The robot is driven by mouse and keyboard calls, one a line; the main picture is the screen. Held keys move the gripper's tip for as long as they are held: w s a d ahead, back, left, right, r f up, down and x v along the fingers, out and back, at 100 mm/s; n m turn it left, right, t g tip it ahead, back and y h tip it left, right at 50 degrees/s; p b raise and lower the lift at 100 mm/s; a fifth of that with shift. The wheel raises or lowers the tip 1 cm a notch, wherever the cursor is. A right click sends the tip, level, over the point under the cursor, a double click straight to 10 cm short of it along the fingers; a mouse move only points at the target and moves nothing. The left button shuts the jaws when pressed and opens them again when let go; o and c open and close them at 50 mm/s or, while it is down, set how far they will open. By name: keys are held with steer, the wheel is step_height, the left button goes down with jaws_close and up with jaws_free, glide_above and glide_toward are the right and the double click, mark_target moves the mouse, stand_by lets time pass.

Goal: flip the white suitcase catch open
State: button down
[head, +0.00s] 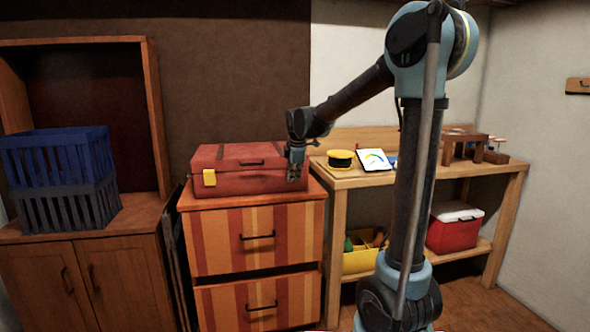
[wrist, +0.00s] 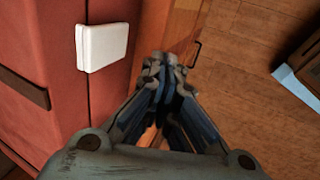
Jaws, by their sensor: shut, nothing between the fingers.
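The red suitcase (head: 238,165) lies flat on a striped drawer cabinet, its lid down. The white catch (wrist: 103,46) shows in the wrist view as a pale plate on the suitcase's red side, left of my fingertips. In the head view my gripper hides the catch. My gripper (head: 295,178) points down in front of the suitcase's right end, its fingers together and empty. In the wrist view the gripper (wrist: 163,62) is a short way right of the catch, with a visible gap. A yellow catch (head: 209,178) sits at the suitcase's left front.
The drawer cabinet (head: 235,226) stands between a wooden cupboard with stacked crates (head: 60,155) and a workbench. The workbench (head: 350,180) holds a yellow spool (head: 341,159) and a gauge card (head: 374,160). A red cooler (head: 453,230) is on its lower shelf.

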steer(key=shift+w+a+f, duration=0.2)
steer(key=shift+w, duration=0.5)
steer(key=shift+w+a+f, duration=0.15)
steer(key=shift+w, duration=0.6)
steer(key=shift+w+a+f, duration=0.2)
steer(key=shift+w, duration=0.5)
